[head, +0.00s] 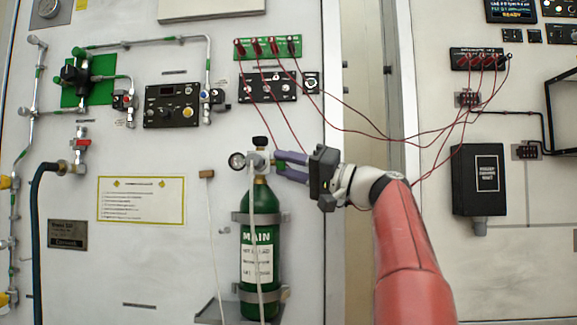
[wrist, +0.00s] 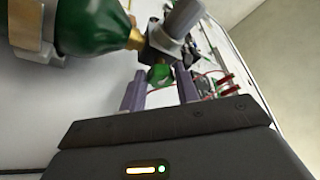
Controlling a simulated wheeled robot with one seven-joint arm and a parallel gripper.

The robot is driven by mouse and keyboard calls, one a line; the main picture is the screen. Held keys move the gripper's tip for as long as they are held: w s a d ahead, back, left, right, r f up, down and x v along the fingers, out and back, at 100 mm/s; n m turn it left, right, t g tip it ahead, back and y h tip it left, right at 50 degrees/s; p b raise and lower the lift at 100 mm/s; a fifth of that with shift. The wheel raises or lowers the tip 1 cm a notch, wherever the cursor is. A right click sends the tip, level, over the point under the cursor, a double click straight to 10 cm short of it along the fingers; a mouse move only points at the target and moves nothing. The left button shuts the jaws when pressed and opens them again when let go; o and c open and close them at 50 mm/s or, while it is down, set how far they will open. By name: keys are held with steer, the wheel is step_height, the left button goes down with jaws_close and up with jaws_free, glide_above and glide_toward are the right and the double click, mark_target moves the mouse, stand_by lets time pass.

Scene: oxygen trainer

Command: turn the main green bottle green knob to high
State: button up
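The main green bottle (head: 262,250) stands upright on the wall in the head view, held by metal brackets and labelled MAIN. Its regulator (head: 258,162) sits on top. In the wrist view the bottle (wrist: 90,25) lies at the upper left. The green knob (wrist: 160,75) shows there below the grey regulator body, between and just beyond my fingertips. My gripper (head: 279,165) is at the regulator's right side. Its two fingers are apart with nothing clamped; whether one touches the knob is unclear.
A round gauge (head: 237,161) sticks out left of the regulator, and a black knob (head: 260,141) tops it. Red cables (head: 340,103) hang above and behind my arm. A pale hose (head: 257,230) runs down the bottle's front. A black box (head: 478,180) is at the right.

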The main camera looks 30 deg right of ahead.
steer(key=o, duration=0.4)
steer(key=shift+c, duration=0.2)
steer(key=v, duration=0.7)
steer(key=shift+s+d+b, duration=0.25)
steer(key=shift+s+b, duration=0.05)
steer(key=shift+b, duration=0.1)
steer(key=shift+s+d+f, duration=0.1)
steer(key=shift+f, duration=0.05)
